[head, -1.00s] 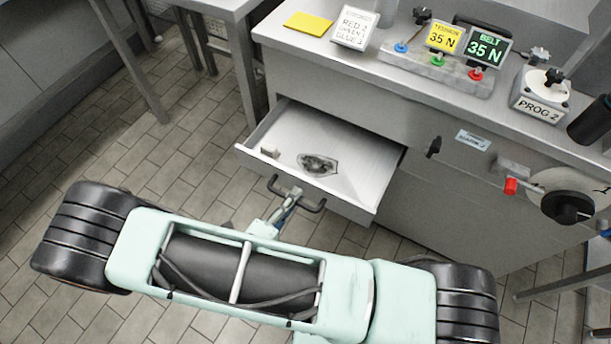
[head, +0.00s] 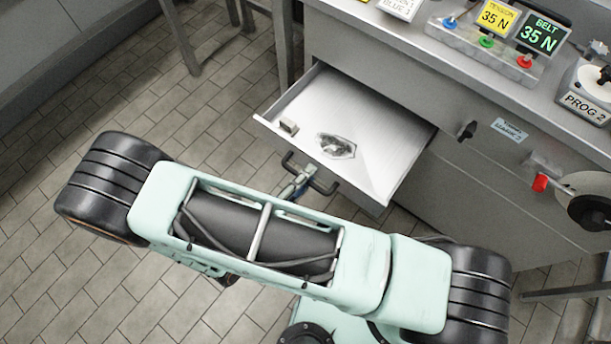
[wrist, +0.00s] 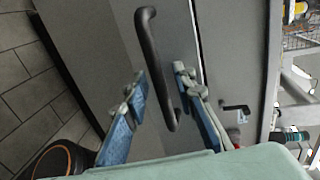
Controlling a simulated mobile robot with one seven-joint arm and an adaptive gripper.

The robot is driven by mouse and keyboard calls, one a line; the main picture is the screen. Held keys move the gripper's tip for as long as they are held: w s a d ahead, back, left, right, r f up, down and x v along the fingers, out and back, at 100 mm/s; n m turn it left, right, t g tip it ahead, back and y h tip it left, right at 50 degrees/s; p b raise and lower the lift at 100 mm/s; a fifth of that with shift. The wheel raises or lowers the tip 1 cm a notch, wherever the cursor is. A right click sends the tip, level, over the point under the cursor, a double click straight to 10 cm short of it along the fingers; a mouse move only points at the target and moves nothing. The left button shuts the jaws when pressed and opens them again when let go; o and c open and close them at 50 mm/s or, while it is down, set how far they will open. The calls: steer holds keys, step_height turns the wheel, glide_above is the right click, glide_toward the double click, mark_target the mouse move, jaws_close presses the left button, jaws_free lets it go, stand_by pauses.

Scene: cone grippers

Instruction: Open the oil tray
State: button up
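The oil tray (head: 385,128) is a shallow metal drawer pulled well out of the grey cabinet. Its floor shows a dark irregular patch (head: 335,147) and a small block (head: 289,126) near the front left. A dark bar handle (head: 324,187) is on its front; the handle also shows in the wrist view (wrist: 152,50). My gripper (head: 302,180) is at the handle. In the wrist view, the blue-grey fingers of my gripper (wrist: 158,78) stand apart on either side of the bar, with visible gaps, so it is open around the handle.
The cabinet top carries a button panel (head: 480,48) with displays and a PROG 2 unit (head: 588,92). A red knob (head: 541,182) and a dark knob (head: 467,130) stick out of the cabinet front. Tiled floor (head: 90,260) is clear at left.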

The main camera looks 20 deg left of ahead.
steer(key=v, duration=1.2)
stand_by(0.5)
